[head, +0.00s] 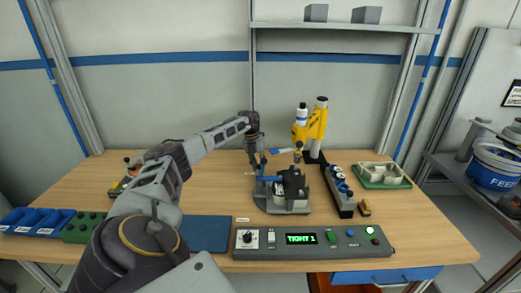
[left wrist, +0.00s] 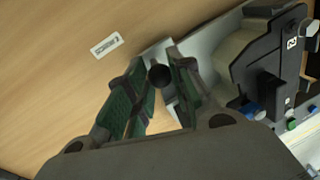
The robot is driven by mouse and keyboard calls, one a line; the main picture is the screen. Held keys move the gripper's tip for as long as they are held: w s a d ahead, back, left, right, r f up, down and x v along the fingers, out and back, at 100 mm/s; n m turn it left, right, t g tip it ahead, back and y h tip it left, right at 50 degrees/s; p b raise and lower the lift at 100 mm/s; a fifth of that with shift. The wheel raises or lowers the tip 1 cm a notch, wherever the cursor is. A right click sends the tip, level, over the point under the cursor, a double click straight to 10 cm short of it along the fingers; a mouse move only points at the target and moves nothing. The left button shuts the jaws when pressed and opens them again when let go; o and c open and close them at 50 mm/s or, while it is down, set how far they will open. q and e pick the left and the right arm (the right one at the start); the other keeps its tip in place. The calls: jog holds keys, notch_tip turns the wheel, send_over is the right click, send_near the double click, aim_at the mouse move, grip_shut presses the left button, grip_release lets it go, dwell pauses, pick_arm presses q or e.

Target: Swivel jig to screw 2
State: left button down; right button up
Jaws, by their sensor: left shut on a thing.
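The jig (head: 285,205) stands on the bench in the middle of the head view, with a grey base and a dark upright part. The jig's dark plate also shows at the right of the left wrist view (left wrist: 275,65). My left gripper (head: 257,170) reaches down at the jig's left side. In the left wrist view its green-padded fingers (left wrist: 160,95) are closed around a round black knob (left wrist: 160,75), apparently on the jig's handle. The yellow screwdriver (head: 311,125) hangs behind the jig. The screws are too small to make out. My right gripper is out of view.
A control panel (head: 312,243) in front of the jig reads "TIGHT 1". A dark block with blue-topped parts (head: 345,205) stands right of the jig, and a green tray (head: 385,183) beyond it. A blue mat (head: 208,234) and blue bins (head: 35,220) lie left.

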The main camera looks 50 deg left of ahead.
pick_arm(q)
jog(key=shift+w+r, duration=0.1)
jog(key=shift+r, duration=0.05)
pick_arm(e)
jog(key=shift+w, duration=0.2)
pick_arm(q)
jog(key=c, duration=1.2)
grip_release()
jog(key=shift+w, duration=0.1)
jog(key=shift+a+r, duration=0.1)
jog(key=shift+r, duration=0.35)
notch_tip(320, 180, up, 11)
jog(key=s+a, duration=0.1)
jog(key=shift+s+a+f, duration=0.2)
jog(key=shift+s+a, duration=0.05)
jog(key=shift+a, duration=0.1)
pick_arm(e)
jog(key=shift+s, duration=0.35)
pick_arm(q)
jog(key=shift+r, duration=0.1)
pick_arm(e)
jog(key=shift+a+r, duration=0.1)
